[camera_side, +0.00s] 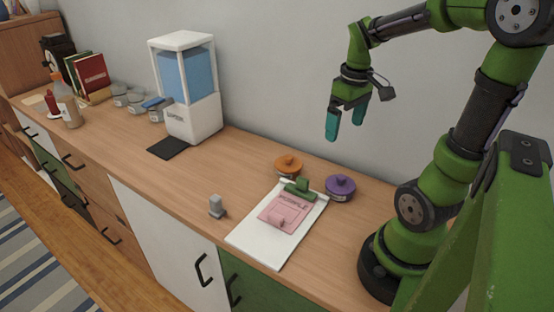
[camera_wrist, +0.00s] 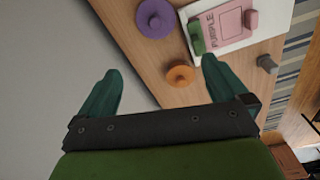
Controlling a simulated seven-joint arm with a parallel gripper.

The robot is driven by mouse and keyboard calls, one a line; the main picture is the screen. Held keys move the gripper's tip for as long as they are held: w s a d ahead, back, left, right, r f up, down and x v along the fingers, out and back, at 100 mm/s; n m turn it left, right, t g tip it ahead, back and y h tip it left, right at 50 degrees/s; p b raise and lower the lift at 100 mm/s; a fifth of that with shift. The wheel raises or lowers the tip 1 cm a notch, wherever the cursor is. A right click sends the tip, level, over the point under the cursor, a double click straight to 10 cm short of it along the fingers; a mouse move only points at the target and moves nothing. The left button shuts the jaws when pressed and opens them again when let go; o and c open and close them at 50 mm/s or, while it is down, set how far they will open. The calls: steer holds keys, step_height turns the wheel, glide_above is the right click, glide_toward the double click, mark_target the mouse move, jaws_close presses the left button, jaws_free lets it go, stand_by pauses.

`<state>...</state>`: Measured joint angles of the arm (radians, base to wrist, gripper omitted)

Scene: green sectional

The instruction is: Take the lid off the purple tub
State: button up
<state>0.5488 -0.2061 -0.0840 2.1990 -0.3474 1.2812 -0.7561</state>
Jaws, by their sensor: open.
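The purple tub (camera_side: 340,188) stands on the wooden counter near the wall, with its round purple lid and knob on top. From above, its purple lid (camera_wrist: 156,18) shows at the top of the wrist view. My gripper (camera_side: 346,122) is open and empty, high above the counter. In the side view it hangs above the area of the tubs, close to the wall, apart from everything. In the wrist view its two teal fingers (camera_wrist: 158,92) are spread wide with nothing between them.
An orange-lidded tub (camera_side: 288,166) stands left of the purple one. A white clipboard (camera_side: 250,236) with a pink card (camera_side: 283,213) lies in front of both. A small grey object (camera_side: 216,207) stands further left. A water dispenser (camera_side: 188,90) stands at the back.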

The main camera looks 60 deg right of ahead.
mark_target(342, 176)
steer(key=f+n, duration=0.1)
steer(key=f, duration=0.4)
steer(key=f+n, duration=0.1)
steer(key=f, duration=0.5)
steer(key=s+f, duration=0.1)
steer(key=f, duration=0.4)
steer(key=shift+d+f+n+g, duration=0.1)
steer(key=shift+f+n+g, duration=0.15)
steer(key=shift+n+g, duration=0.15)
steer(key=shift+c, duration=0.3)
steer(key=c, duration=0.8)
steer(key=shift+o, duration=0.2)
steer(key=shift+r, duration=0.1)
